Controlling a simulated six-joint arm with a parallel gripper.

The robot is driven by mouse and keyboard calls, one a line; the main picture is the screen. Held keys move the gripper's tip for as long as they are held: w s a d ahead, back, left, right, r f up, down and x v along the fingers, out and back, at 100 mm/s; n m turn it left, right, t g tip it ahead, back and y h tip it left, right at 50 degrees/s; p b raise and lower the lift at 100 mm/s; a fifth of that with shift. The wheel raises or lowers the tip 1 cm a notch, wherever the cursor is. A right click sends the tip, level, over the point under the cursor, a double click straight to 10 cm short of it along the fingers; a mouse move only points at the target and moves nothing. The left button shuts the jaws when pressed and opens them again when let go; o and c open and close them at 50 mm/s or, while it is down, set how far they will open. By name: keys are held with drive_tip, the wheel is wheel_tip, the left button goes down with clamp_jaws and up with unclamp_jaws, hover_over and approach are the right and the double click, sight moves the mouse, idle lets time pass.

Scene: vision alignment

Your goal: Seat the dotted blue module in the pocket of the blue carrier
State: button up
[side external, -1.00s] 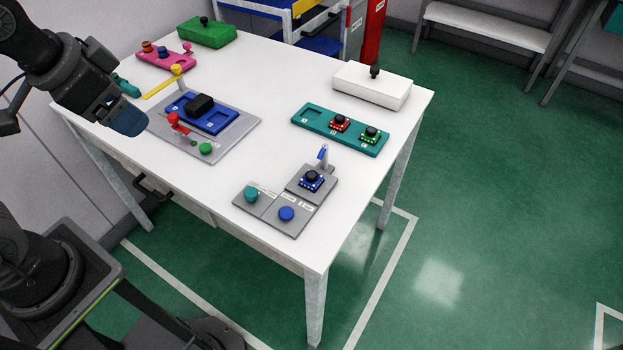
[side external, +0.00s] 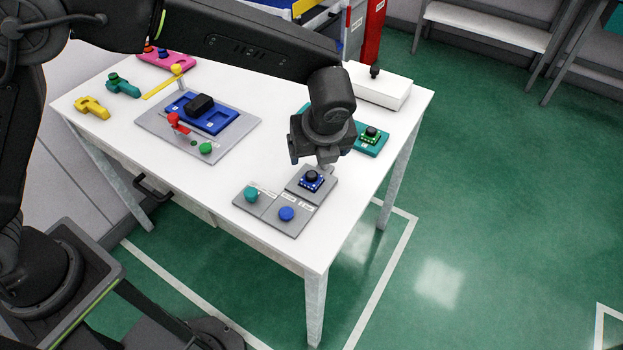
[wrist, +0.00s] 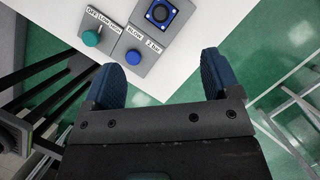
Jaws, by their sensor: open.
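The dotted blue module (side external: 311,180), a small blue block with pale dots and a black round top, sits on a grey station at the table's near right. It also shows at the top of the wrist view (wrist: 160,13). My gripper (wrist: 160,62) is open and empty, its two blue fingers spread apart. In the side view my gripper (side external: 322,150) hangs just above and behind the module; its fingertips are hard to make out. The blue carrier (side external: 232,122) lies on a grey plate left of centre, with a black block on it.
Teal and blue round buttons (side external: 286,214) stand in front of the module. A red lever (side external: 177,122) and green button (side external: 206,148) flank the blue carrier. A teal tray (side external: 370,141), partly hidden by my arm, and a white box (side external: 385,90) are behind. The middle tabletop is clear.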

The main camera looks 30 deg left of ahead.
sight(312, 175)
drive_tip(key=x, duration=1.3)
drive_tip(key=shift+f, duration=0.45)
drive_tip(key=shift+c, duration=0.3)
drive_tip(key=c, duration=0.9)
drive_tip(key=shift+r, duration=0.1)
